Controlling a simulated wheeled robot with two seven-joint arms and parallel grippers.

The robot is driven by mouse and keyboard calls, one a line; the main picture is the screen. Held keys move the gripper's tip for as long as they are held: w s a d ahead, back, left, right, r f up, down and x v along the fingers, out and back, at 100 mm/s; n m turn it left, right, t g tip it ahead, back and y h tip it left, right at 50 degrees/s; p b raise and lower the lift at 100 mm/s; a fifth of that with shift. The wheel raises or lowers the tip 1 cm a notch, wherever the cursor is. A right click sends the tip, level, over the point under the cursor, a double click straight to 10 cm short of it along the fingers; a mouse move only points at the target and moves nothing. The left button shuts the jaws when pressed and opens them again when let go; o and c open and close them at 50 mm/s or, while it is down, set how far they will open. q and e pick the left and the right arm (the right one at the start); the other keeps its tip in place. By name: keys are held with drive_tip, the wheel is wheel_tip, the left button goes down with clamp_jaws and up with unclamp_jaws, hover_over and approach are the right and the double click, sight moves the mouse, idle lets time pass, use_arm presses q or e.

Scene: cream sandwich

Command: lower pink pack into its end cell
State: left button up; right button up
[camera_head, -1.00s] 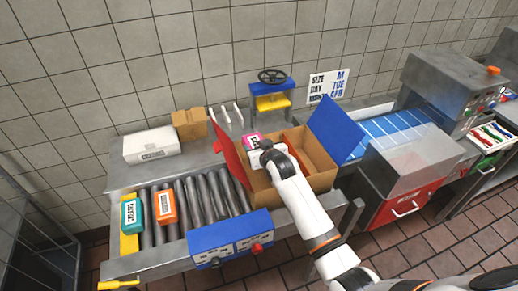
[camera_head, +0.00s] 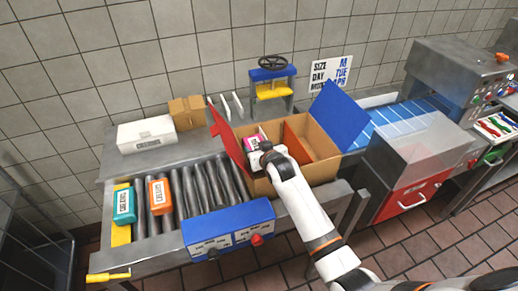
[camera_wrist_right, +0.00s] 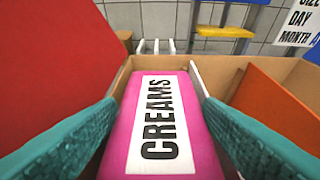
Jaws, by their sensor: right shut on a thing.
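The pink pack (camera_head: 253,142), labelled CREAMS, is at the left end of the open cardboard box (camera_head: 322,168). My right gripper (camera_head: 262,157) is shut on it. In the right wrist view the pink pack (camera_wrist_right: 165,125) stands between the two teal fingers of my right gripper (camera_wrist_right: 158,120), close to the box's far wall. An orange divider (camera_head: 294,143) stands to its right, and the red flap (camera_head: 226,143) is to its left. The pack's lower part is hidden by the gripper and box walls. My left gripper is not in view.
A teal pack (camera_head: 124,205) and an orange pack (camera_head: 160,196) lie on the rollers (camera_head: 205,187) to the left. A blue control box (camera_head: 229,229) stands in front. The blue flap (camera_head: 338,115) rises at the box's right end.

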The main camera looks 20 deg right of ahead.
drive_tip(key=o, duration=1.1)
drive_tip(key=shift+s, duration=0.1)
drive_tip(key=b+v, duration=0.1)
drive_tip(key=v, duration=1)
drive_tip(key=r+p, duration=0.6)
drive_tip(key=r, duration=0.1)
drive_tip(key=r+p, duration=0.3)
drive_tip(key=shift+s+r+p, duration=0.25)
drive_tip(key=shift+s+p, duration=0.1)
drive_tip(key=shift+p, duration=0.05)
drive_tip(key=shift+f, duration=0.1)
